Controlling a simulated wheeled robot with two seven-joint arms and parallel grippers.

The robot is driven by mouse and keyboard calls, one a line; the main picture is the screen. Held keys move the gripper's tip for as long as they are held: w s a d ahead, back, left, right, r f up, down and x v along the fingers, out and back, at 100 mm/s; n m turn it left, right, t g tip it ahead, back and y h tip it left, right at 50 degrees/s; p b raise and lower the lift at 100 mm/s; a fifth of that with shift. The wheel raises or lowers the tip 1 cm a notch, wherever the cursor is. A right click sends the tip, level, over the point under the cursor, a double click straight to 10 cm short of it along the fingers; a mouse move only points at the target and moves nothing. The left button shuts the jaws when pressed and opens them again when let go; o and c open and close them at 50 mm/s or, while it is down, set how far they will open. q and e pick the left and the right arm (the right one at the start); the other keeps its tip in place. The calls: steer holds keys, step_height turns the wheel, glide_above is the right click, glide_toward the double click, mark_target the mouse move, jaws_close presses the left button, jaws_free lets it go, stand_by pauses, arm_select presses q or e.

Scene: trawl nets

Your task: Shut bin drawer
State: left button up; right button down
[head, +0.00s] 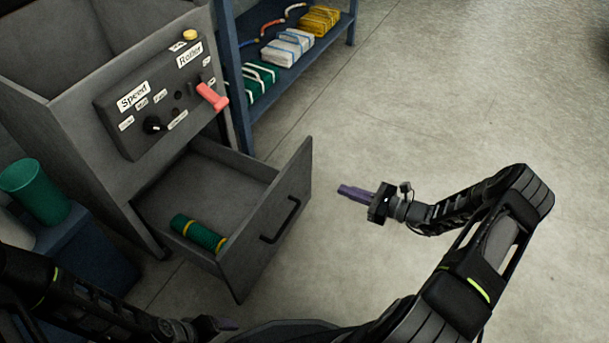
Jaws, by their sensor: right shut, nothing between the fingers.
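The grey bin drawer (292,190) stands pulled out of the lower part of a grey machine cabinet (80,135). Its front panel carries a dark bar handle (281,221). A green roll with yellow bands (199,233) lies inside the drawer near its front left. My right gripper (345,191) is shut and empty, to the right of the drawer front and apart from it, with purple fingers pointing left. My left gripper (222,323) is low in the picture, below the drawer; its fingers are too dark to read.
A control panel (150,105) with a red lever (212,97) is on the cabinet above the drawer. A blue shelf (298,58) with bundled nets stands behind. A green cylinder (36,191) stands on a blue box (85,250) at left. Floor (450,100) at right is clear.

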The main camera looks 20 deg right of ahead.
mark_target(295, 163)
step_height(295, 163, up, 3)
steer(key=shift+f+m+t+y, duration=0.1)
steer(key=shift+m+t+y, duration=0.25)
steer(key=shift+t, duration=0.25)
steer(key=b+x, duration=0.4)
steer(key=x, duration=0.9)
steer(key=shift+w+a, duration=0.35)
steer(key=shift+w, duration=0.1)
